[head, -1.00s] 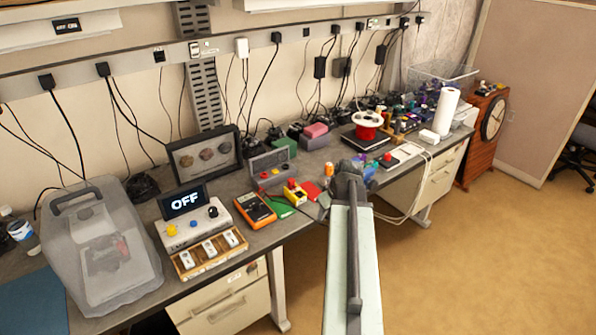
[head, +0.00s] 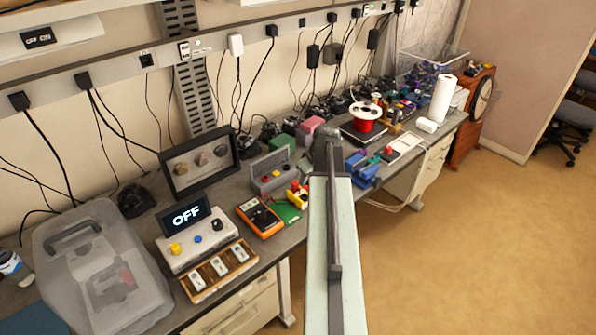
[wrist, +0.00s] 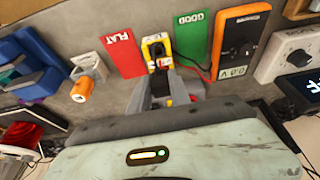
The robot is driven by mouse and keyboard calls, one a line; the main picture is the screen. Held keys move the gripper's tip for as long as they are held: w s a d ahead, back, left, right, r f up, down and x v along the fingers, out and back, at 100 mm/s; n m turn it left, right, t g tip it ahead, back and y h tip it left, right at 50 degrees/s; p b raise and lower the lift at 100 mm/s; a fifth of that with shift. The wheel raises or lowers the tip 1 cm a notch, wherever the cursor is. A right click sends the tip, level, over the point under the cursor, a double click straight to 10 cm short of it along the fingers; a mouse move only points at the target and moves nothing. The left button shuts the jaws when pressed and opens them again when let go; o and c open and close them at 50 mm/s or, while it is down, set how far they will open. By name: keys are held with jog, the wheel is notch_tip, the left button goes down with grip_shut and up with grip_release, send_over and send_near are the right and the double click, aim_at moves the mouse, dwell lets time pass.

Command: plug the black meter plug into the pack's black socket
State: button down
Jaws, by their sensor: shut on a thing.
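The meter (head: 260,218) is an orange box with a black face on the bench; it also shows in the wrist view (wrist: 238,42), with a red lead and a dark lead running toward my gripper. The pack (head: 297,193) is a small yellow block, partly hidden by my arm in the head view. In the wrist view the pack (wrist: 154,40) stands upright in the picture just beyond my gripper (wrist: 166,78). My gripper is shut on the black plug (wrist: 159,64), which overlaps the pack's near part. Whether it sits in the socket cannot be told.
A red FLAT card (wrist: 122,52) lies left of the pack and a green GOOD card (wrist: 192,36) right of it. A grey block with an orange cylinder (wrist: 82,90) stands left. The power supply showing OFF (head: 190,235) stands beside the meter.

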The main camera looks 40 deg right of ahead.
jog(key=shift+w+f+b, duration=0.1)
jog(key=shift+f+b, duration=0.35)
jog(key=shift+f, duration=0.05)
notch_tip(320, 180, down, 4)
jog(key=b, duration=0.4)
jog(key=shift+f, duration=0.2)
jog(key=shift+f+b, duration=0.85)
jog(key=shift+b, duration=0.25)
dwell(1.4)
jog(key=c, duration=1.1)
grip_release()
jog(key=p+v, duration=0.7)
jog(key=v, duration=0.1)
